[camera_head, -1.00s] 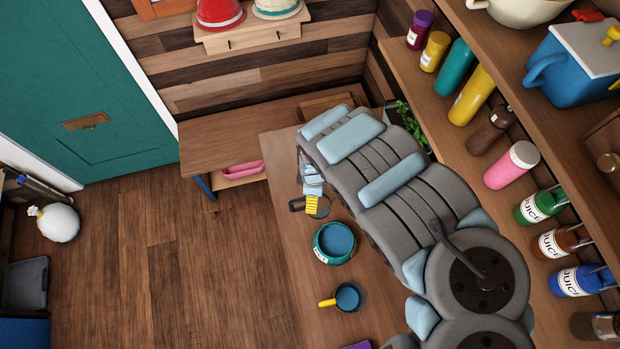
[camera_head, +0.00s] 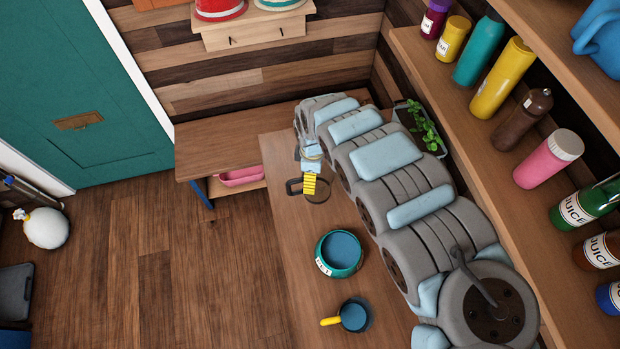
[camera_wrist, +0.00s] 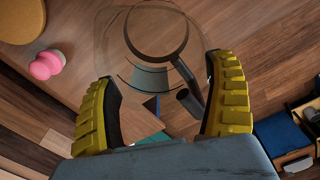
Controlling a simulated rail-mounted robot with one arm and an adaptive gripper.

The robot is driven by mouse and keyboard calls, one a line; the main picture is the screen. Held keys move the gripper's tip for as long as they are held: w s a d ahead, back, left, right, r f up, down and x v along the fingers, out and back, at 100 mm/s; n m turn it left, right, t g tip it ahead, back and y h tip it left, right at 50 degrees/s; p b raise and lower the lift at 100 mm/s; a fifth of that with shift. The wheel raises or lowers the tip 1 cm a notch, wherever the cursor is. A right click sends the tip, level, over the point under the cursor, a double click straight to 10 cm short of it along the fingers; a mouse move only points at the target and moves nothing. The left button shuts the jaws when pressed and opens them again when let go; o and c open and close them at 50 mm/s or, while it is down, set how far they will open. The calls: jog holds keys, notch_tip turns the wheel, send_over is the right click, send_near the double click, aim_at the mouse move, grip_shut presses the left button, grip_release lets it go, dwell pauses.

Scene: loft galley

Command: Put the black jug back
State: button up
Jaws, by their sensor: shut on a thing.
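The jug (camera_wrist: 148,77) is see-through with a black rim and a black handle (camera_wrist: 187,101) in the wrist view. My gripper (camera_wrist: 162,85) has its yellow fingers on either side of it, shut on the jug. In the head view the gripper (camera_head: 309,184) is above the far left part of the counter. The jug's black handle (camera_head: 293,187) sticks out to the left of the fingers. Its clear body is hard to make out there, and I cannot tell whether its base touches the counter.
A green bowl (camera_head: 322,262) and a blue pan (camera_head: 354,317) with a yellow handle stand on the counter (camera_head: 297,262) nearer than the jug. A lower bench (camera_head: 215,150) adjoins at the back left. A shelf (camera_head: 470,125) of bottles runs along the right; a plant (camera_head: 425,125) stands behind my arm.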

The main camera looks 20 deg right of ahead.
jog(key=w+f, duration=0.1)
jog(key=f, duration=0.1)
jog(key=w+f+b, duration=0.1)
jog(key=w+f, duration=0.1)
jog(key=shift+w+d+f, duration=0.1)
jog(key=shift+w+d, duration=0.05)
jog(key=shift+d, duration=0.05)
jog(key=f, duration=0.3)
jog(key=w+f+b, duration=0.1)
jog(key=shift+w+d+f, duration=0.1)
jog(key=shift+d+f, duration=0.1)
jog(key=shift+d, duration=0.15)
dwell(0.3)
jog(key=shift+f, duration=0.15)
jog(key=o, duration=1)
jog(key=shift+c, duration=0.2)
